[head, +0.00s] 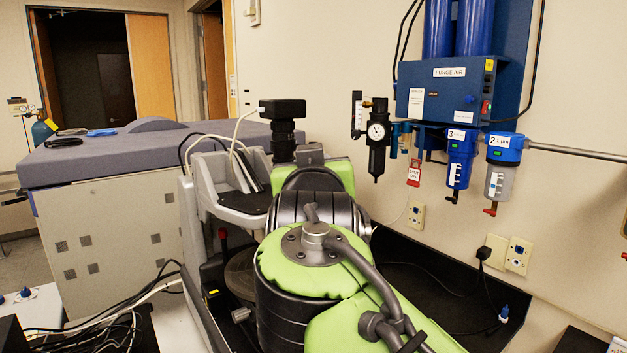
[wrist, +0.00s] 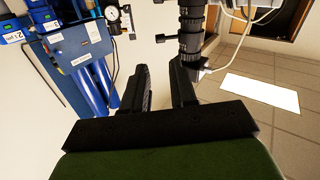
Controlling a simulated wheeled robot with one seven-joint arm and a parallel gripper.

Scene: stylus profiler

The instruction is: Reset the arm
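My green and black arm fills the lower middle of the head view, folded in front of the grey profiler. In the wrist view my gripper (wrist: 160,68) shows two black fingers standing apart with nothing between them. In the head view the gripper's fingers cannot be made out behind the arm. The profiler (head: 188,215) has a light grey frame, partly hidden by my arm. A black camera on a lens tube (head: 283,125) stands above it; the tube also shows in the wrist view (wrist: 191,35), just beyond the right finger.
A blue purge air unit (head: 440,97) with a gauge (head: 377,131) and filters (head: 460,155) hangs on the right wall. A large grey cabinet (head: 105,215) stands at left. Loose cables (head: 120,325) lie at lower left. A black bench top (head: 440,285) lies right of my arm.

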